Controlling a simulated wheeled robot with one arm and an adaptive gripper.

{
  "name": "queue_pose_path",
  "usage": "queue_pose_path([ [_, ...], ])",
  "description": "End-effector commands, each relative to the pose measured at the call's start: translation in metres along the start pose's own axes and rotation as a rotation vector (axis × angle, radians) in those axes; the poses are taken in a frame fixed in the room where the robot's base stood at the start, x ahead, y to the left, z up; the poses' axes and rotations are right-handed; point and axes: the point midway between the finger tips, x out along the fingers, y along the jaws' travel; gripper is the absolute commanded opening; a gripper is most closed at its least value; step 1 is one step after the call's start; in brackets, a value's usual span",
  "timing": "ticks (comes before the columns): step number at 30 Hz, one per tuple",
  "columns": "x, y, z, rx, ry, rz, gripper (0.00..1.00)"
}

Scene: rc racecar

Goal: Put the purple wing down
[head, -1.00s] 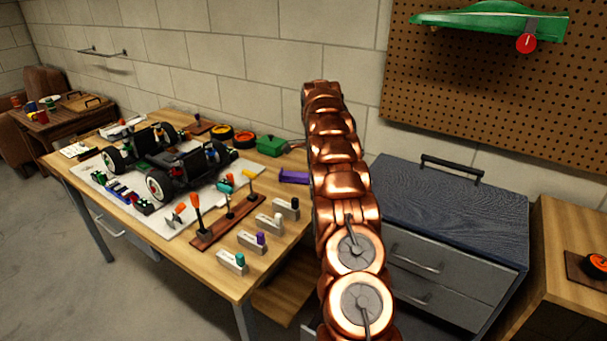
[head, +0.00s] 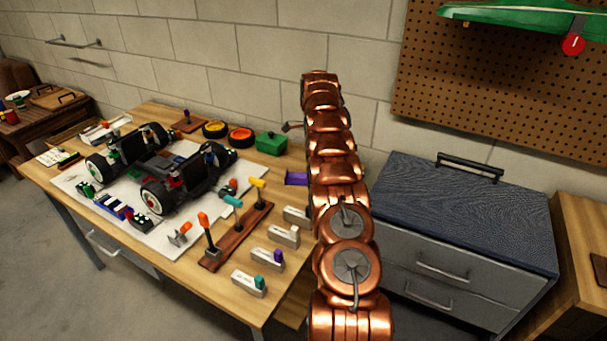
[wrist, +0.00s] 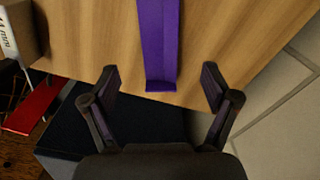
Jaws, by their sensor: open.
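The purple wing (head: 296,178) lies at the right edge of the wooden workbench, partly hidden behind my arm in the head view. In the wrist view the purple wing (wrist: 158,40) is a long flat strip on the wood, with its near end at the bench edge. My gripper (wrist: 158,76) is open, with one finger on each side of the wing's near end and clear gaps between. Nothing is held. In the head view my arm hides most or all of the gripper.
A racecar chassis (head: 178,172) stands on a white mat on the bench. A rack of screwdrivers (head: 236,237), several small labelled blocks (head: 267,260) and a green box (head: 271,144) are near. A dark-topped drawer cabinet (head: 455,215) stands right of my arm.

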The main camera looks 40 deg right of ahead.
Motion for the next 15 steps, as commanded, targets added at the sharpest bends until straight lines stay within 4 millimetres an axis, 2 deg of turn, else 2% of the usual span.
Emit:
queue_pose_path([
  [7, 0.013, 0.000, -0.010, 0.014, 0.001, 0.007, 0.86],
  [15, 0.028, -0.001, -0.013, 0.019, -0.001, 0.002, 0.86],
])
